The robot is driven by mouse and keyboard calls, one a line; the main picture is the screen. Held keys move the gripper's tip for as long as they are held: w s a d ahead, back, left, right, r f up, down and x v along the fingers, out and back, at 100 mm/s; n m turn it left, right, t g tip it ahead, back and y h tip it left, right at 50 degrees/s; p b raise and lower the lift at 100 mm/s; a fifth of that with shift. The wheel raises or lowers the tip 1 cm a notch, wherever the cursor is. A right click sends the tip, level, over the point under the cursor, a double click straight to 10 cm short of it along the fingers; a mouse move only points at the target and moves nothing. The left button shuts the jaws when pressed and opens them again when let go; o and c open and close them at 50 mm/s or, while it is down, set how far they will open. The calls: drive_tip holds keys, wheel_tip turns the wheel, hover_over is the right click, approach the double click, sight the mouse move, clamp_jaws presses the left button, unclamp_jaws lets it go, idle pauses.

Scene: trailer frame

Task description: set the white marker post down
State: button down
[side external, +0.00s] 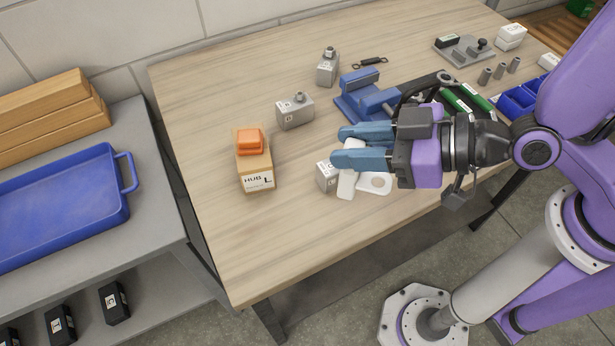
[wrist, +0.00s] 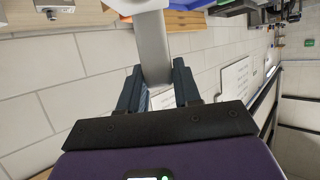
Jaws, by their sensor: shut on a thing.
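The white marker post (side external: 347,184) is between the blue fingers of my gripper (side external: 339,147), and its lower part shows below them in the side view. The fingers are shut on it. In the wrist view the pale post (wrist: 152,40) runs up from between the two fingers to the top edge. I cannot tell whether its lower end touches the table. A white plate with a round mark (side external: 375,183) lies on the table just right of the post, partly hidden by my gripper.
A small grey labelled block (side external: 326,177) stands close left of the post. A labelled box with an orange top (side external: 257,180) is further left. Grey blocks (side external: 295,112) and a blue vise (side external: 362,100) stand behind. The table's (side external: 260,245) front left is clear.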

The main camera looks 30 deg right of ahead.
sight(362, 183)
drive_tip(key=shift+w+a+f, duration=0.2)
drive_tip(key=shift+w+a, duration=0.1)
drive_tip(key=shift+a, duration=0.1)
drive_tip(key=w+a+f, duration=0.3)
drive_tip(key=a+f, duration=0.1)
drive_tip(key=f, duration=0.5)
drive_tip(key=shift+a, duration=0.15)
drive_tip(key=shift+w+f, duration=0.1)
drive_tip(key=shift+f, duration=0.05)
drive_tip(key=c, duration=0.8)
unclamp_jaws()
drive_tip(key=shift+f, duration=0.1)
drive_tip(key=shift+v, duration=6.05)
